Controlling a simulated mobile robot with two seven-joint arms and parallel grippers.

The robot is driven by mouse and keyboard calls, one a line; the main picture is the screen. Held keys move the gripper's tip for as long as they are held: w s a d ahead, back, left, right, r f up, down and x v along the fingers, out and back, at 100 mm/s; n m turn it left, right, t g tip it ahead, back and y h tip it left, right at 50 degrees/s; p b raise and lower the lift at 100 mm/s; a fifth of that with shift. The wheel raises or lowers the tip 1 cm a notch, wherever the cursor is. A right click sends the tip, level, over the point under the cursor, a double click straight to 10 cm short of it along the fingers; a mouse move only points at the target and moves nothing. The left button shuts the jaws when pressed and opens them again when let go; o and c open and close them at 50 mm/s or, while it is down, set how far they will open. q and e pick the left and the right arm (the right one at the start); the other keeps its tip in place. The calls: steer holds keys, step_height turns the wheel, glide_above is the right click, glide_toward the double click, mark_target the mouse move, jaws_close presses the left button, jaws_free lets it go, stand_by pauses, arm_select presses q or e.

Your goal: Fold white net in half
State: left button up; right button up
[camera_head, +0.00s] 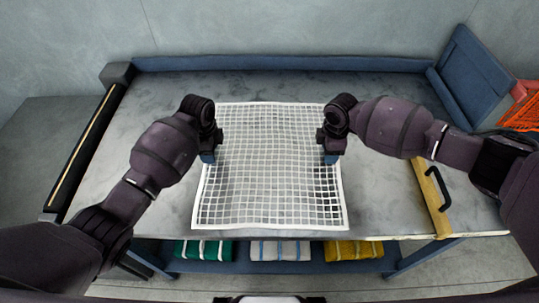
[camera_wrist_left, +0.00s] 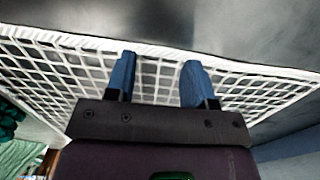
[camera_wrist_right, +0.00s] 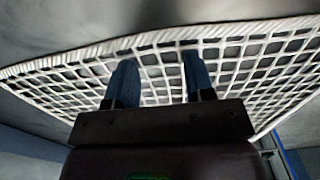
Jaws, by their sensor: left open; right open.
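The white net (camera_head: 270,190) lies spread flat on the grey table, a wide grid with a thicker white border. My left gripper (camera_head: 208,157) is over its left edge, about midway along that side. My right gripper (camera_head: 332,158) is over its right edge at about the same height. In the left wrist view the blue fingers (camera_wrist_left: 158,80) are apart, with the net (camera_wrist_left: 60,65) and its border by the tips. In the right wrist view the fingers (camera_wrist_right: 157,82) are also apart, with the net (camera_wrist_right: 260,60) by them. Neither gripper holds the net; contact is unclear.
The grey table (camera_head: 160,95) has a blue back rail (camera_head: 280,63) and bare surface around the net. A yellow bar with a black handle (camera_head: 435,195) lies at the right. An orange net (camera_head: 522,108) is far right.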

arm_select(q)
steer(key=shift+f, duration=0.1)
arm_select(e)
steer(key=shift+f, duration=0.1)
arm_select(q)
steer(key=shift+f, duration=0.15)
arm_select(e)
steer(key=shift+f, duration=0.15)
arm_select(q)
jaws_close()
arm_select(e)
jaws_close()
